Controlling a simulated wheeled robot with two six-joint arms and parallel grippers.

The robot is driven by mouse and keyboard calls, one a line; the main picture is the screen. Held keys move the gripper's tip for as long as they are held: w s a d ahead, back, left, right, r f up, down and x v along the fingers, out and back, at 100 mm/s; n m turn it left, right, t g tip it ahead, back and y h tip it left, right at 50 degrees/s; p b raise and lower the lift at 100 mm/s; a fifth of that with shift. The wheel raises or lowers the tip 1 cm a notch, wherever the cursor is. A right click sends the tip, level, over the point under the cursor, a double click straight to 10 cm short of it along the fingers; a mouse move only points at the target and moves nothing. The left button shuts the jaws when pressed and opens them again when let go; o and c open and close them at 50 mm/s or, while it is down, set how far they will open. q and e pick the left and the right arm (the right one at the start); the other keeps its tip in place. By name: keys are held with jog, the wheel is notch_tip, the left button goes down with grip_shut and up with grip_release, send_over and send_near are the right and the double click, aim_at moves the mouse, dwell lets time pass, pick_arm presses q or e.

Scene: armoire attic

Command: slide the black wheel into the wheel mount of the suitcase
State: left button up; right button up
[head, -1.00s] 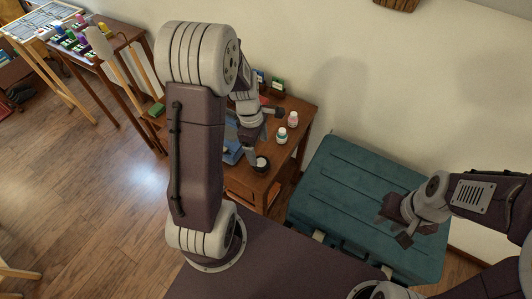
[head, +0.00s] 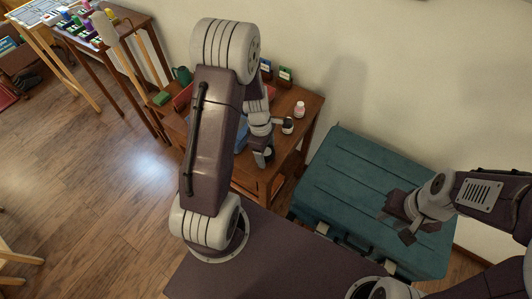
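The teal suitcase (head: 345,178) lies flat at the right, against the wall, with its handle and clasps on the near side. I cannot make out its wheel mount. A small dark round thing, probably the black wheel (head: 269,153), sits on the small wooden table, partly hidden by my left gripper. My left gripper (head: 272,141) is low over the table with its fingers apart, one close beside the dark round thing. I cannot tell whether they touch. My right gripper (head: 397,225) is open and empty above the right part of the suitcase.
The small wooden table (head: 306,122) carries a pink bottle (head: 299,109), small boxes (head: 286,75) and a green watering can (head: 182,76). Another table with paints (head: 82,25) and an easel stand at the left.

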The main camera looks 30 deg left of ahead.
aim_at(269, 152)
pick_arm(q)
jog(key=c, duration=1)
jog(key=shift+r, duration=0.35)
jog(key=r+p, duration=0.1)
jog(key=r, duration=0.3)
jog(key=shift+d, duration=0.2)
jog(key=d+r, duration=0.2)
jog(key=d, duration=0.1)
jog(key=w+d+r+p, duration=0.1)
jog(key=d+r, duration=0.1)
jog(key=d, duration=0.2)
jog(key=d+r+p, duration=0.1)
jog(key=d+r, duration=0.1)
jog(key=d, duration=0.2)
jog(key=shift+w, duration=0.15)
